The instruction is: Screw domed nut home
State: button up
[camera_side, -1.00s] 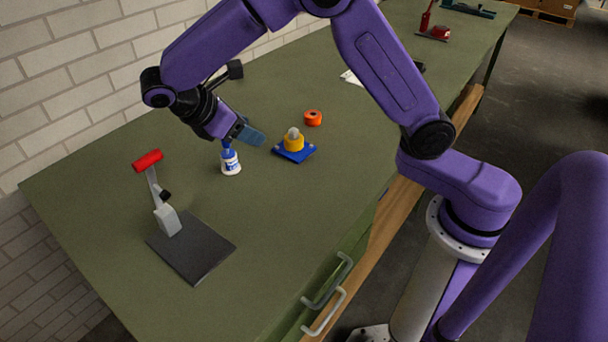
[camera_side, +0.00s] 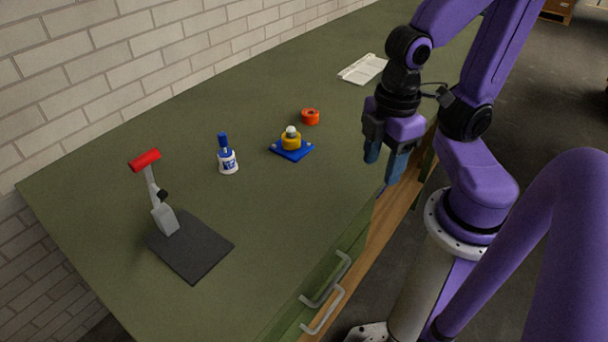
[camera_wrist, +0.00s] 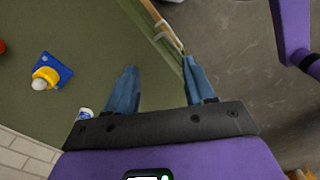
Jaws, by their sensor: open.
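The domed nut (camera_side: 291,131) is a pale rounded cap on top of a yellow round piece (camera_side: 291,142), which stands on a blue square base plate (camera_side: 304,153) on the bench. The dome also shows in the wrist view (camera_wrist: 40,84), at the left on the yellow piece (camera_wrist: 48,75). I cannot tell how far down the nut sits on its thread. My gripper (camera_side: 381,160) is open and empty, pointing down near the bench's front edge, to the right of the blue plate. Its blue fingers (camera_wrist: 160,80) are spread apart over the edge in the wrist view.
An orange-red ring (camera_side: 310,117) lies behind the plate. A white bottle with a blue cap (camera_side: 228,161) stands to its left. A red-topped stand on a dark plate (camera_side: 189,250) is at the left. A white paper (camera_side: 362,69) lies at the back. Drawer handles (camera_side: 326,295) jut from the front.

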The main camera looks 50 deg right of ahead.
jog(key=shift+s+d, duration=0.15)
jog(key=shift+s, duration=0.2)
notch_tip(320, 180, up, 8)
jog(key=n, duration=0.2)
send_over(292, 133)
jog(key=f, duration=1.7)
jog(key=shift+w+d+f, duration=0.1)
jog(key=shift+w+d, duration=0.25)
grip_shut()
jog(key=shift+c, duration=0.7)
grip_release()
jog(key=shift+s, duration=0.1)
